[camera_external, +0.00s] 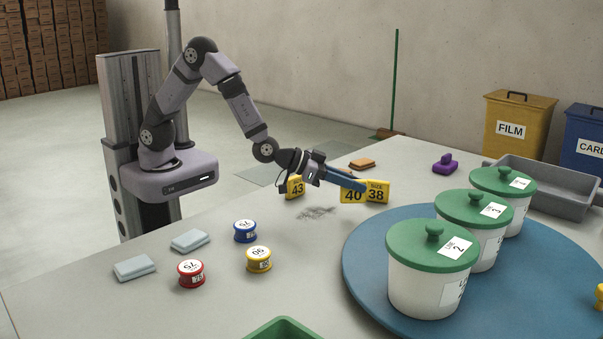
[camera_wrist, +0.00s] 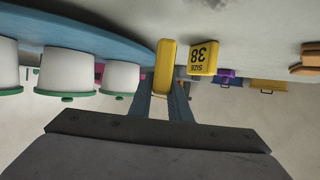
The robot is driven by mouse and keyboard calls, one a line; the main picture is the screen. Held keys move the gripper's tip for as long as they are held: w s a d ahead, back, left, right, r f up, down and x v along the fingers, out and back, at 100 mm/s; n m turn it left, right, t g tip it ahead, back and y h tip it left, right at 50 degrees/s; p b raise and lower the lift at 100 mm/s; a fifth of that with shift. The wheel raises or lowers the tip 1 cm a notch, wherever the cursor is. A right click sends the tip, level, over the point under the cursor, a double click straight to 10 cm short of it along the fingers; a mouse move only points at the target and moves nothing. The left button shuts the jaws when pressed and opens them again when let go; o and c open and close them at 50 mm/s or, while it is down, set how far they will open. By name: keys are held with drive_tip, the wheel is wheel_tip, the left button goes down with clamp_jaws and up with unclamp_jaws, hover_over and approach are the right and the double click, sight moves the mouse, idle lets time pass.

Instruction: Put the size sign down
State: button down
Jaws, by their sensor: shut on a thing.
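My gripper (camera_external: 358,184) is shut on the yellow size sign marked 40 (camera_external: 352,197). Its blue fingers hide the top of that sign. In the wrist view the held sign (camera_wrist: 165,68) stands between the fingers, its number not readable. The yellow size 38 sign (camera_external: 377,191) stands just right of it on the table; it also shows, upside down, in the wrist view (camera_wrist: 203,59). The yellow size 43 sign (camera_external: 296,187) stands to the left, partly behind my wrist. I cannot tell whether the held sign touches the table.
A blue round turntable (camera_external: 360,275) with white tubs under green lids (camera_external: 432,246) lies right of my gripper. A purple object (camera_external: 445,163) and a brown block (camera_external: 362,164) lie behind. Round tins (camera_external: 259,260) and pale blocks (camera_external: 135,267) sit front left.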

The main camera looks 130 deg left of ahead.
sight(355, 204)
drive_tip(key=shift+f+b, duration=0.5)
drive_tip(key=shift+f, duration=1.3)
drive_tip(key=shift+f, duration=0.2)
drive_tip(key=c, duration=1.6)
unclamp_jaws()
drive_tip(key=shift+c, duration=0.2)
drive_tip(key=shift+r, duration=0.1)
drive_tip(key=shift+r, duration=0.15)
drive_tip(key=p+v, duration=0.2)
drive_tip(key=v, duration=1)
